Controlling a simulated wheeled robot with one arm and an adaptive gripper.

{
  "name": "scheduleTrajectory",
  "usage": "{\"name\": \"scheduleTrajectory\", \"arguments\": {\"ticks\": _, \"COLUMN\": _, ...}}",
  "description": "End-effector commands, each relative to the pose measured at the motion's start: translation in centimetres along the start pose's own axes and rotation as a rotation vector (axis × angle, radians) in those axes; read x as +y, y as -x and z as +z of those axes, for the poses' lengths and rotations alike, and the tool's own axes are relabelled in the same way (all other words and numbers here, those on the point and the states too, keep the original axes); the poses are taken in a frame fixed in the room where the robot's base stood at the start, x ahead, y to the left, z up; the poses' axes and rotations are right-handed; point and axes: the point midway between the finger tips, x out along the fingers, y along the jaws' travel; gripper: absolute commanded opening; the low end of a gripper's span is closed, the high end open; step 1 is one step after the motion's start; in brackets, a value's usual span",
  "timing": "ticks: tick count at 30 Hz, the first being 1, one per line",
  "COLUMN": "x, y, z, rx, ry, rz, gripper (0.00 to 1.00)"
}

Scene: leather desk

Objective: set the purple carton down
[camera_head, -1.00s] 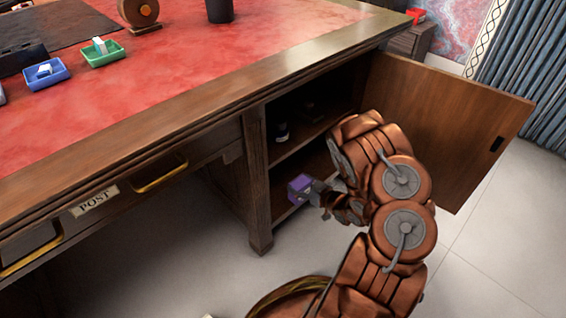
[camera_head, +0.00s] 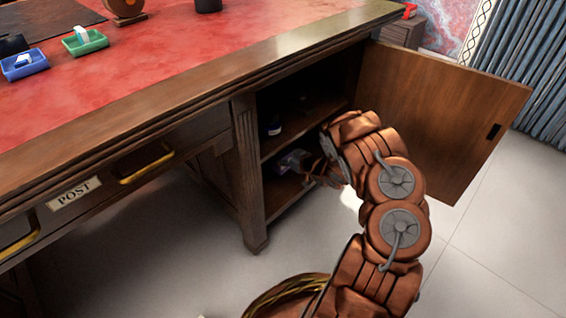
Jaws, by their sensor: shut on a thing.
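My gripper (camera_head: 309,170) is inside the open cupboard of the desk, at the lower compartment below the middle shelf. It is shut on the purple carton (camera_head: 290,160), which looks dim in the shade there. The carton is at the left of the gripper. I cannot tell whether its underside touches the cupboard's lower board (camera_head: 281,193) or is apart from it. My arm covers the right part of the compartment.
The cupboard door (camera_head: 450,115) stands wide open on the right. The left cupboard post (camera_head: 248,180) is close by. A green tray (camera_head: 85,43) and a blue tray (camera_head: 24,65) are on the desktop.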

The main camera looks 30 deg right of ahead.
Motion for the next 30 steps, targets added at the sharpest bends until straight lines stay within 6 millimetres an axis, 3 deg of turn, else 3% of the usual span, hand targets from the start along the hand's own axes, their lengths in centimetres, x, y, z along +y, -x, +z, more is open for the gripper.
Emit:
{"name": "scheduleTrajectory", "arguments": {"ticks": 9, "x": 0.0, "y": -1.4, "z": 3.4, "rx": 0.002, "ry": -0.002, "rz": -0.001, "gripper": 0.34}}
{"name": "scheduleTrajectory", "arguments": {"ticks": 22, "x": 0.0, "y": -1.4, "z": 3.7, "rx": 0.002, "ry": 0.000, "rz": -0.001, "gripper": 0.34}}
{"name": "scheduleTrajectory", "arguments": {"ticks": 23, "x": 0.0, "y": -1.4, "z": 3.6, "rx": 0.001, "ry": 0.000, "rz": -0.001, "gripper": 0.75}}
{"name": "scheduleTrajectory", "arguments": {"ticks": 30, "x": 0.1, "y": -1.4, "z": 3.6, "rx": 0.001, "ry": 0.000, "rz": -0.001, "gripper": 0.97}}
